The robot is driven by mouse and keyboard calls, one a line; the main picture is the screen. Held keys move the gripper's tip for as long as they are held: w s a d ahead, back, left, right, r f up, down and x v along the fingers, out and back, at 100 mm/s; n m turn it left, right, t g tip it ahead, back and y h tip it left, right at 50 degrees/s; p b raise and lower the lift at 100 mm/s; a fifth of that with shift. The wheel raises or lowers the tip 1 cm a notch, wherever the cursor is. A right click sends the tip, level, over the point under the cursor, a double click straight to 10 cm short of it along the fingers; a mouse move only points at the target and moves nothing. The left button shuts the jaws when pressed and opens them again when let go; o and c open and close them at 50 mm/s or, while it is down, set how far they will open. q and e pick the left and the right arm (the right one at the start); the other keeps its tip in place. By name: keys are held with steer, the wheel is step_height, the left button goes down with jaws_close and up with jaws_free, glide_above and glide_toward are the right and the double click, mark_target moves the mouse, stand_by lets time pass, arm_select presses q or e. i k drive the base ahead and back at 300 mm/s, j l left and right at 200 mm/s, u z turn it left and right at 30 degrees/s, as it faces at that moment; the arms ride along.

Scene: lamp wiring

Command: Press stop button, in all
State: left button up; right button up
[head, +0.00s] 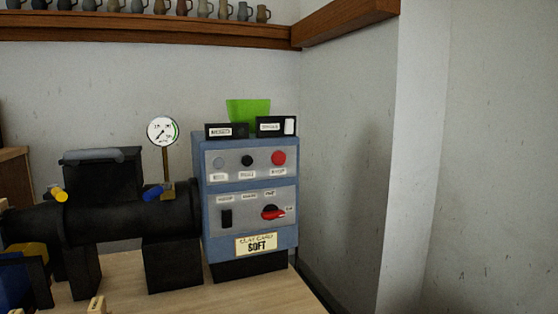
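A blue control box (202,200) stands on the wooden table, right of a black machine. Its upper grey panel carries three round buttons in a row: a grey button (218,162), a black button (247,161) and a red button (278,158). The small labels under them are too blurred to read surely, so I cannot tell from text which is the stop button. The lower panel has a black switch (226,217) and a red knob (272,212). Neither of my grippers shows in the head view.
The black machine (120,218) with a pressure gauge (163,131) fills the left. A green container (248,110) and two dark label boxes sit on top of the control box. Several mugs stand on a shelf (150,30) above. A wall (340,160) rises on the right.

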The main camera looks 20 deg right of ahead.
mark_target(278, 158)
steer(key=l+u, duration=0.15)
steer(key=l, duration=0.25)
steer(key=k+l+u, duration=0.15)
steer(key=l, duration=0.25)
steer(key=k+l+u, duration=0.15)
steer(key=l, duration=0.25)
